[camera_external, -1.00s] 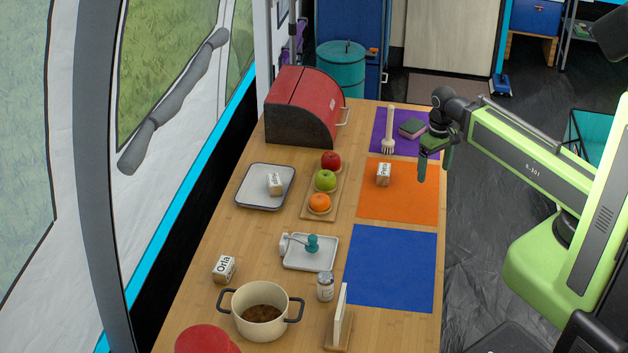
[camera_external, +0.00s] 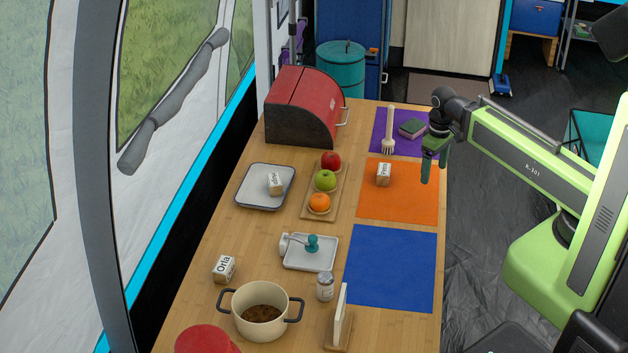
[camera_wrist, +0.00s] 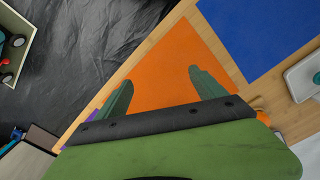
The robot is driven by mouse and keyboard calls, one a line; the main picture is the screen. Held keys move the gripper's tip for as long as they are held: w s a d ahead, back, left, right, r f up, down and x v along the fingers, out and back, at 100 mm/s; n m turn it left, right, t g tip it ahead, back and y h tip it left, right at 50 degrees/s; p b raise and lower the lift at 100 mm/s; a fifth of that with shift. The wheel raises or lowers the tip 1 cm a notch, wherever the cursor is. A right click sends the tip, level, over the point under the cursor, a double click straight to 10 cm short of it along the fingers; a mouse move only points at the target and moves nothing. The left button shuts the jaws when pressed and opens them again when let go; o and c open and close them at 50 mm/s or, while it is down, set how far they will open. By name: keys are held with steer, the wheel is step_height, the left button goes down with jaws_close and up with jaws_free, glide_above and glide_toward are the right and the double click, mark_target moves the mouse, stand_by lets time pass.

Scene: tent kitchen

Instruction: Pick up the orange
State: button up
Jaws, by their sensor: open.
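The orange (camera_external: 319,203) sits at the near end of a wooden board (camera_external: 335,190), in line with a green apple (camera_external: 326,180) and a red apple (camera_external: 331,160). My gripper (camera_external: 434,166) is open and empty, raised near the table's right edge, to the right of the orange and well apart from it. In the wrist view my two green fingers (camera_wrist: 160,78) are spread above the orange mat (camera_wrist: 175,60). A small orange patch shows at the right there, mostly hidden by my gripper; I cannot tell for sure that it is the orange.
A red bread box (camera_external: 303,105), white tray (camera_external: 251,200) and pot (camera_external: 262,311) stand around. The blue mat (camera_external: 392,267) is clear.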

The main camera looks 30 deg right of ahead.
steer(key=w+n, duration=0.5)
steer(key=n, duration=0.2)
step_height(320, 180, up, 9)
steer(key=n+p, duration=0.9)
steer(key=n, duration=0.7)
glide_above(320, 196)
steer(key=f+b, duration=1.3)
steer(key=shift+s+d, duration=0.15)
steer(key=shift+d, duration=0.1)
steer(key=f+b, duration=0.5)
steer(key=shift+w+a+f, duration=0.15)
steer(key=shift+w+a, duration=0.1)
steer(key=shift+r, duration=0.2)
steer(key=c, duration=1.5)
steer(key=shift+r, duration=0.15)
